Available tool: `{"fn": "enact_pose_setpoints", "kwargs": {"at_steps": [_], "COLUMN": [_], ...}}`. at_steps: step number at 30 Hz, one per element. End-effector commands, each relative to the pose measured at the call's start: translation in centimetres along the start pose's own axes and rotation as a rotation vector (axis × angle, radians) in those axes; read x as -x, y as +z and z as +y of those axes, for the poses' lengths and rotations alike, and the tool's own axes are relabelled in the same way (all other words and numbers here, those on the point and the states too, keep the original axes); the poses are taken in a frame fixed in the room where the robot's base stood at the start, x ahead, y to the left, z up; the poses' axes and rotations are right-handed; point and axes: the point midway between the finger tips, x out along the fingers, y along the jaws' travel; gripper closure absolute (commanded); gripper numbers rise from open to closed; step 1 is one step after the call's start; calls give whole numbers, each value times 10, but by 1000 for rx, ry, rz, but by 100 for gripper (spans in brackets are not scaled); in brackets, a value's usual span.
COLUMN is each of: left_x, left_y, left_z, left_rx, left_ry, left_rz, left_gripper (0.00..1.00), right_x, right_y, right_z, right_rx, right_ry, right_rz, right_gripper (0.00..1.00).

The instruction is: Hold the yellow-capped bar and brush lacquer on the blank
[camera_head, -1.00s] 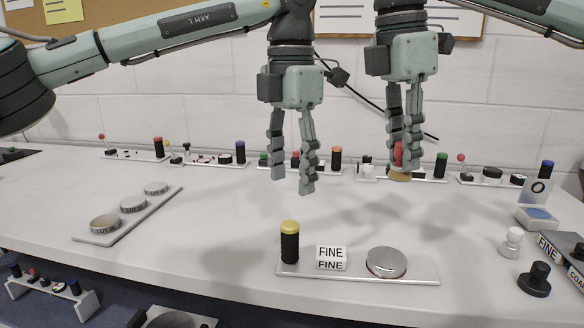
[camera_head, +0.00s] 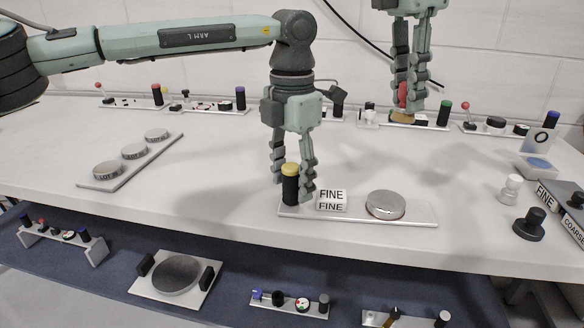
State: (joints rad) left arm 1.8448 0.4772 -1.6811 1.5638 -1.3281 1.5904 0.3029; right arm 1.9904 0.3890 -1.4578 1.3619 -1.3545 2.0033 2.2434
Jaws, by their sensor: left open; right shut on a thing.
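The yellow-capped bar (camera_head: 290,186) is a black upright cylinder at the left end of a flat grey plate (camera_head: 345,218). My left gripper (camera_head: 291,190) is open, with its fingers on either side of the bar; I cannot tell whether they touch it. A round silver disc, apparently the blank (camera_head: 386,205), lies on the right part of the plate. A white block marked FINE (camera_head: 331,199) stands between bar and disc. My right gripper (camera_head: 405,112) is shut on a red-handled brush (camera_head: 403,97) with a tan lower end, held above the table.
A tray with several lot discs (camera_head: 134,153) lies at left. Fixture strips with knobs line the back wall.

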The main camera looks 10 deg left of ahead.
Motion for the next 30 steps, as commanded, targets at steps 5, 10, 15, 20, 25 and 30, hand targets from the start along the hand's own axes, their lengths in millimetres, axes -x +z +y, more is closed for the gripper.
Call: {"fn": "enact_pose_setpoints", "kwargs": {"at_steps": [5, 10, 15, 20, 25, 30], "left_x": [0, 0, 1, 1, 1, 1], "left_y": [0, 0, 0, 0, 0, 0], "left_z": [0, 0, 0, 0, 0, 0], "left_rx": [0, 0, 0, 1, 1, 1], "left_ry": [0, 0, 0, 0, 1, 1], "left_rz": [0, -1, -1, -1, -1, -1], "left_gripper": [52, 73, 94, 100, 100, 100], "right_x": [0, 0, 0, 0, 0, 0], "right_y": [0, 0, 0, 0, 0, 0], "right_z": [0, 0, 0, 0, 0, 0], "right_rx": [0, 0, 0, 0, 0, 0], "right_ry": [0, 0, 0, 0, 0, 0], "right_rz": [0, 0, 0, 0, 0, 0], "right_gripper": [100, 100, 100, 100, 100, 100]}}
